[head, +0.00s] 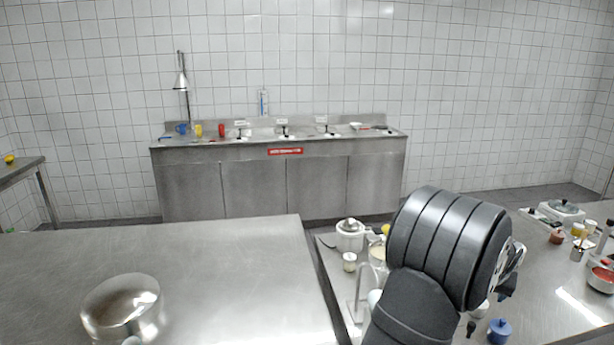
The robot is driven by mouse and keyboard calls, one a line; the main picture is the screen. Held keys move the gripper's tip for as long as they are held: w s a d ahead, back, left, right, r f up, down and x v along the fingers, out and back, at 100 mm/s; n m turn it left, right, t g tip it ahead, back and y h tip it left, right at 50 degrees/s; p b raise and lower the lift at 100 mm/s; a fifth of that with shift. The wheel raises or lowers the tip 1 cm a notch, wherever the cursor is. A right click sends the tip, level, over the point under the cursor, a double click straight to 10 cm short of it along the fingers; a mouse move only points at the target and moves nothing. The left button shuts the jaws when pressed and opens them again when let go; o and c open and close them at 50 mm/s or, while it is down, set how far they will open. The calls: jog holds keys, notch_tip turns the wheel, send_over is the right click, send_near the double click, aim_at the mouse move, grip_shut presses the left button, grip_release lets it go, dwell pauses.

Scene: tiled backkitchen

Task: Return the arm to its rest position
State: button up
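My arm rises from the bottom edge in the right half of the head view, its thick dark joint in front of the right-hand table (545,290). My gripper (508,272) shows only in part at the right of that joint, a few dark and grey pieces above the table. The joint hides most of it. Its fingers cannot be made out, nor whether it holds anything.
A white lidded pot (350,236), a small white jar (349,262) and a blue lidded pot (499,331) stand close around my arm. A red pan (601,279) is at the far right. A shiny metal dome (121,306) sits on the left table (230,270), otherwise mostly clear. A sink counter (255,185) lines the back wall.

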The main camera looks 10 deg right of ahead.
jog(key=x, duration=0.6)
jog(key=shift+s+a, duration=0.1)
notch_tip(320, 180, up, 3)
jog(key=shift+f, duration=0.2)
jog(key=shift+r, duration=0.3)
jog(key=shift+f, duration=0.1)
